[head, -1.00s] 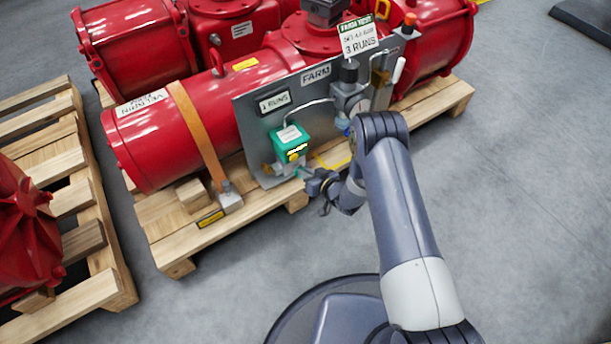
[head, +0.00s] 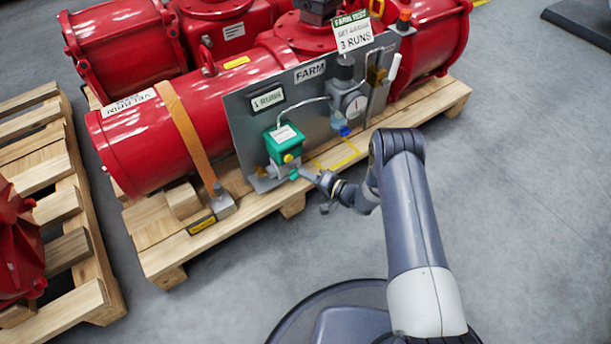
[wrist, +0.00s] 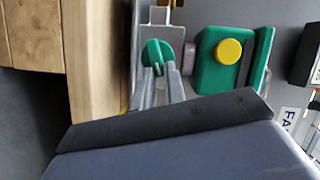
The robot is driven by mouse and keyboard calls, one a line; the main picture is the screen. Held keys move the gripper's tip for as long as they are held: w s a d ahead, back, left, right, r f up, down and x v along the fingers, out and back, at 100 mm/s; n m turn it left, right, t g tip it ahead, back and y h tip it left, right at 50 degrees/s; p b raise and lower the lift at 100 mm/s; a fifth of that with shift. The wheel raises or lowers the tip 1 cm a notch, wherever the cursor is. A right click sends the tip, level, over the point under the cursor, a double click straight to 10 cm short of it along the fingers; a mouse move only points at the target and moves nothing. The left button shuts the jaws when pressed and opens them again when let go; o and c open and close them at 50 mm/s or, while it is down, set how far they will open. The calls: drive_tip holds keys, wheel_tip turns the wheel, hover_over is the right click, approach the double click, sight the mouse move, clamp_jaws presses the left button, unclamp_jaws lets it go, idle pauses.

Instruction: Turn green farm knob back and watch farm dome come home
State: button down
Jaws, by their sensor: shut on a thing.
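The green farm knob (wrist: 157,55) stands on a grey metal valve body, its raised grip lying along the picture's height in the wrist view. My gripper (wrist: 159,76) is shut on it, one finger at each side. In the head view the knob (head: 294,174) is small and partly covered by my gripper (head: 301,173). The yellow farm dome (wrist: 228,51) sits on the green box (wrist: 212,75) beside the knob. In the head view the dome (head: 288,158) shows as a plain yellow round on the green box (head: 284,136).
The grey FARM panel (head: 236,108) carries a counter (head: 267,98) that seems to read 1 RUNS, a gauge (head: 356,104) and pipes. A card (head: 353,36) above reads 3 RUNS. Red cylinders (head: 150,138) lie on a wooden pallet (head: 268,215). Open floor lies to the right.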

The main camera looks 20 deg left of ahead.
drive_tip(key=shift+w+f+m+y, duration=0.1)
drive_tip(key=shift+f+m+y, duration=0.25)
drive_tip(key=shift+m, duration=0.5)
drive_tip(key=shift+f+m+y, duration=0.1)
drive_tip(key=shift+m+y, duration=0.35)
drive_tip(key=shift+m, duration=0.4)
